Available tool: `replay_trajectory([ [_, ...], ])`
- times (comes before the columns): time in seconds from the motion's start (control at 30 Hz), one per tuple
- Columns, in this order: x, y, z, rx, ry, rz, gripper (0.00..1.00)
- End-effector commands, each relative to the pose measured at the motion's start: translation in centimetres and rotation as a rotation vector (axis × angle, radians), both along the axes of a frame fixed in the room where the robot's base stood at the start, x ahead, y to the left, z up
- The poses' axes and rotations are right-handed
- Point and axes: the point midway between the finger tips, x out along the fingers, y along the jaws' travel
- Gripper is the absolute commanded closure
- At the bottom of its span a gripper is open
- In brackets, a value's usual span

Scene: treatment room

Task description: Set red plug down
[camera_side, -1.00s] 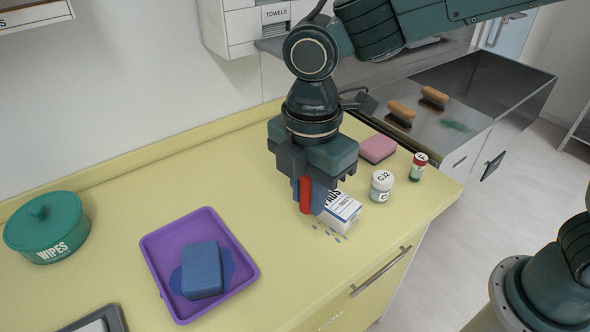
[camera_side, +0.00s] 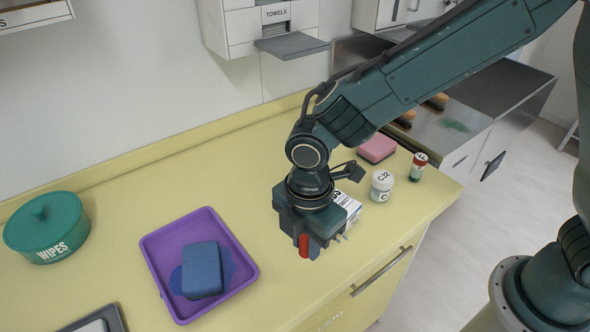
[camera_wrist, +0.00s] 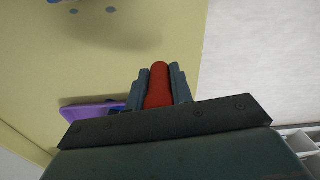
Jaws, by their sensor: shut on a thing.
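The red plug (camera_side: 304,246) is a short red cylinder held upright between the fingers of my gripper (camera_side: 308,248) in the side view. In the wrist view the plug (camera_wrist: 158,86) shows between the two fingers of my gripper (camera_wrist: 160,88), one on each side of it. The gripper is shut on it. It is over the front part of the yellow counter (camera_side: 180,165), right of the purple tray. Whether the plug's lower end touches the counter cannot be told.
The purple tray (camera_side: 172,297) holds a blue block (camera_side: 202,270). A white box (camera_side: 350,206) stands just behind my gripper, partly hidden. A C12 jar (camera_side: 381,187), a small red-capped bottle (camera_side: 418,167) and a pink sponge (camera_side: 377,148) stand farther right. A green wipes tub (camera_side: 46,228) is at left.

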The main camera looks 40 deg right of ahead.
Motion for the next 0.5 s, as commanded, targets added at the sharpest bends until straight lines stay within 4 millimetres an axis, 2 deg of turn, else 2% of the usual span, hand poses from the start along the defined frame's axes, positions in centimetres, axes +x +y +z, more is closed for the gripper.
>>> replay_trajectory([
  [0.3, 0.0, 0.0, -3.4, -0.001, 0.002, 0.000, 0.98],
  [0.5, 0.0, 0.0, -3.9, 0.000, 0.000, 0.000, 0.98],
])
